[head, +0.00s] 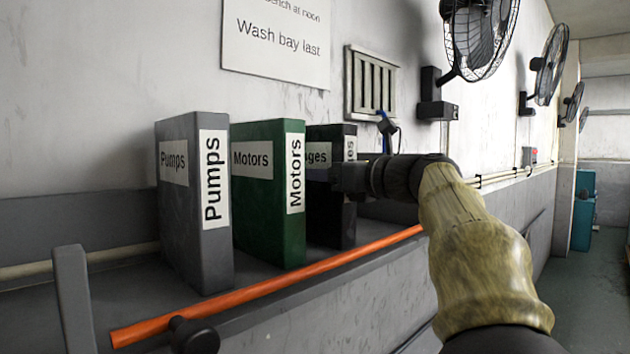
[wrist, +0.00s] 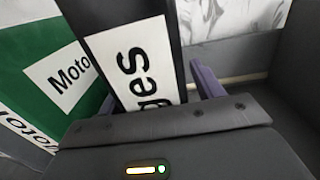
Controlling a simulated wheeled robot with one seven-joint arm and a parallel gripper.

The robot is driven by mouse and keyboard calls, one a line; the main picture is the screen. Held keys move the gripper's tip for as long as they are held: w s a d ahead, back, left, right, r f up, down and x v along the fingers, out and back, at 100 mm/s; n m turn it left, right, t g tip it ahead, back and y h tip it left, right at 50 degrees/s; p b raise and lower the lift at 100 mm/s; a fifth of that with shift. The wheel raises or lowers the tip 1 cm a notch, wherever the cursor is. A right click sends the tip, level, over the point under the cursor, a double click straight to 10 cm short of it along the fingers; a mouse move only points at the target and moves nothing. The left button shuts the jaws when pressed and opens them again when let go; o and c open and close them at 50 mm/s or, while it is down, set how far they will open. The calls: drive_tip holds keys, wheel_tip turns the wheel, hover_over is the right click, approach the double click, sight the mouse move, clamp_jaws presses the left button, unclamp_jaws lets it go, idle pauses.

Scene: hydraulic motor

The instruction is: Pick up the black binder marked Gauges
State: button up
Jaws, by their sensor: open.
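The black binder marked Gauges (head: 323,220) stands upright on the shelf at the right end of a row of three. My gripper (head: 325,178) is at its spine and covers part of its labels, leaving "ges" and "es" readable. In the wrist view the binder (wrist: 163,16) rises ahead with its white spine label close up. My open gripper (wrist: 155,90) has one purple finger on each side of the binder. I cannot tell whether either finger touches it.
The green Motors binder (head: 268,220) stands just left of the black one, with the grey Pumps binder (head: 183,225) beyond it. An orange rail (head: 265,286) runs along the shelf's front edge. Wall fans (head: 480,38) hang at upper right.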

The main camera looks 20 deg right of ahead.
idle(0.3)
drive_tip(key=c, duration=1.4)
wheel_tip(320, 180, up, 17)
drive_tip(key=p, duration=0.7)
drive_tip(key=shift+d+r+p, duration=0.1)
drive_tip(key=shift+p, duration=0.25)
drive_tip(key=shift+w+a+r+p, duration=0.1)
drive_tip(key=shift+a+r+p, duration=0.1)
drive_tip(key=shift+r+p, duration=0.15)
drive_tip(key=shift+s+d+r, duration=0.1)
drive_tip(key=shift+s, duration=0.1)
